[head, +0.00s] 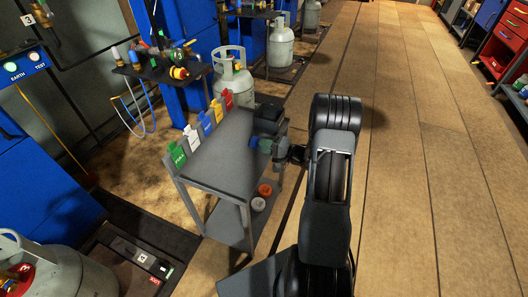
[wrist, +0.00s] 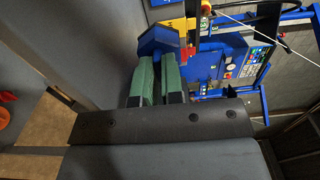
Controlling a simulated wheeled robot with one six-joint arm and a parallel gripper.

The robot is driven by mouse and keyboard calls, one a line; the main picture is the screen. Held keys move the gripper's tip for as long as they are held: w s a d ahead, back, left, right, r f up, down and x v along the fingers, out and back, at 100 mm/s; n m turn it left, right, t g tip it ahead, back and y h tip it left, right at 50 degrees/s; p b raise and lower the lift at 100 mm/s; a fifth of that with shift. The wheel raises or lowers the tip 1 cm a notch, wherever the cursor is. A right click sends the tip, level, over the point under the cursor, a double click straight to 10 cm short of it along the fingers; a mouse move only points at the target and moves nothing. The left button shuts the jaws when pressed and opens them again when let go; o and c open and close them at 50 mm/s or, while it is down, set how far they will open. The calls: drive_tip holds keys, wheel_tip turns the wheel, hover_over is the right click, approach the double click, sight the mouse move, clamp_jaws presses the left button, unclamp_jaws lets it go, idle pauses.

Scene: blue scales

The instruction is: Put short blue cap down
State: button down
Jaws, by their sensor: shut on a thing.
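The short blue cap (wrist: 155,40) shows in the wrist view as a blue angular piece at the tips of my gripper (wrist: 160,66). The gripper's green-padded fingers are shut on it. In the head view my gripper (head: 263,145) reaches left from my arm to the right edge of the grey cart (head: 215,150), with the blue cap (head: 252,142) at its left end. The cap is over the right part of the cart top. I cannot tell whether it touches the surface.
Green (head: 173,156), white, blue, yellow and red tagged holders line the cart's left edge. A dark object (head: 268,111) is at its far right corner. An orange cap (head: 264,190) and a white cap (head: 258,204) sit near the cart's right side. The cart top's middle is clear.

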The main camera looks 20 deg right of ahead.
drive_tip(key=shift+f, duration=1)
drive_tip(key=shift+f, duration=0.1)
drive_tip(key=c, duration=1.5)
unclamp_jaws()
